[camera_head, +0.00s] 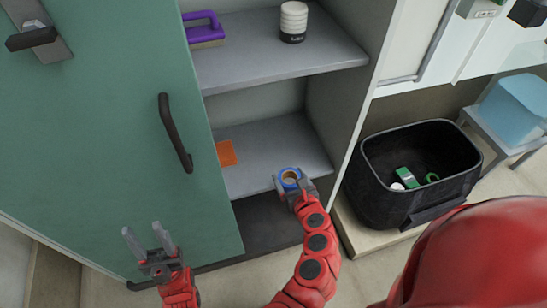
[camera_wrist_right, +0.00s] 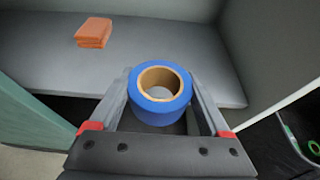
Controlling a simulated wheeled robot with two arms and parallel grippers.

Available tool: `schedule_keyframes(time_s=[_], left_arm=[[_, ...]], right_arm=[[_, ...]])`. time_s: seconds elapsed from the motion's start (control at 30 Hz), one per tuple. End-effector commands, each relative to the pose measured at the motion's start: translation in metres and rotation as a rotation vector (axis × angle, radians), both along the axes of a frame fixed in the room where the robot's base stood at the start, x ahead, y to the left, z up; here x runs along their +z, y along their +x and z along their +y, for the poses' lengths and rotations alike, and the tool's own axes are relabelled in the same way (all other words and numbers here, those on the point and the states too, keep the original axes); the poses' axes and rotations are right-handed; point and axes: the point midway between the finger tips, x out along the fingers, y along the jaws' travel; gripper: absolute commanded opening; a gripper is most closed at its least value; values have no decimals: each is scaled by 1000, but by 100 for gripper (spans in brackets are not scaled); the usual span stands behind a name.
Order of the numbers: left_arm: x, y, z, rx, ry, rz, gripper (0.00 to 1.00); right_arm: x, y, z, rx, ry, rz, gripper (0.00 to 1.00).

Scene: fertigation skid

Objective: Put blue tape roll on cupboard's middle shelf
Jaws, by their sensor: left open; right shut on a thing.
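The blue tape roll (camera_head: 290,176) has a tan core. My right gripper (camera_head: 288,182) is shut on it and holds it at the front edge of the cupboard's middle shelf (camera_head: 280,141). In the right wrist view the tape roll (camera_wrist_right: 161,108) sits between the two fingers with its hole facing up, with the shelf (camera_wrist_right: 165,55) beyond it. I cannot tell whether the roll touches the shelf. My left gripper (camera_head: 148,240) is open and empty in front of the green cupboard door (camera_head: 100,120).
An orange cloth (camera_head: 226,153) lies at the left of the middle shelf. The upper shelf (camera_head: 262,58) holds a purple-handled brush (camera_head: 205,32) and a white-and-black container (camera_head: 293,22). A black bin (camera_head: 405,215) with small items stands right of the cupboard. The middle shelf's centre and right are clear.

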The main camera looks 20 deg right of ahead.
Motion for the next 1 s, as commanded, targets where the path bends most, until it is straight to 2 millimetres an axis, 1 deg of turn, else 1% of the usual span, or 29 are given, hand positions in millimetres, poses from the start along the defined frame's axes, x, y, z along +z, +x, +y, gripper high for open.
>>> schedule_keyframes(time_s=[0.03, 0.1, 0.3, 0.43, 0.5, 0.6, 0.67, 0.8, 0.87, 1.0], left_arm=[[-15, 0, 0, 0, 0, 0, 50], [-23, 0, 0, 0, 0, 0, 50], [-36, 0, 0, 0, 0, 0, 50], [-42, 0, 0, 0, 0, 0, 50], [-43, 0, 0, 0, 0, 0, 50], [-44, 0, 0, 0, 0, 0, 50], [-47, 0, 0, 0, 0, 0, 50], [-59, 0, 0, 0, 0, 0, 50], [-62, 0, 0, 0, 0, 0, 50], [-61, 0, 0, 0, 0, 0, 50]], right_arm=[[-5, 16, -3, -4, 2, -10, 0], [-6, 37, -8, -5, -1, -10, 0], [-11, 93, -15, -1, -3, -4, 0], [-12, 120, -19, -1, -2, -5, 0], [-12, 129, -20, -1, -3, -3, 0], [-13, 135, -20, -1, -1, -2, 0], [-18, 135, -20, -1, 0, -1, 0], [-40, 134, -20, 0, -2, 1, 0], [-48, 134, -20, 0, -3, 1, 0], [-47, 135, -20, -1, 2, -1, 0]])
